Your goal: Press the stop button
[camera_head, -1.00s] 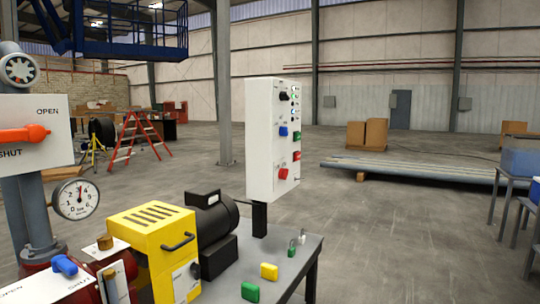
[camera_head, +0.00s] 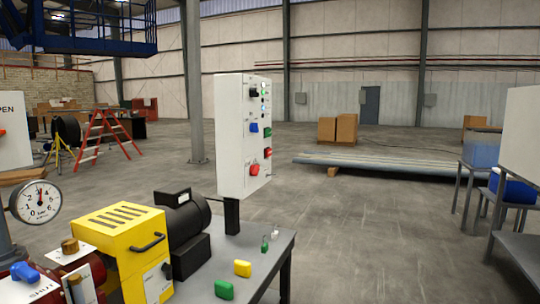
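A white upright control panel (camera_head: 231,140) stands on a post at the back of the grey table. It carries a black knob (camera_head: 252,93), a blue knob (camera_head: 254,128), a green button (camera_head: 267,132), a red button (camera_head: 268,152) and a larger red knob or button (camera_head: 254,169). Small indicator lights run along its upper right. The labels are too small to read, so I cannot tell which red control is marked stop. My gripper is not in view, and nothing touches the panel.
A yellow machine (camera_head: 127,245) and black motor (camera_head: 182,219) stand left of the panel. Green (camera_head: 224,290) and yellow (camera_head: 242,268) blocks and small padlocks lie on the grey table (camera_head: 262,262). A pressure gauge (camera_head: 38,201) is at left. Open floor lies right of the table.

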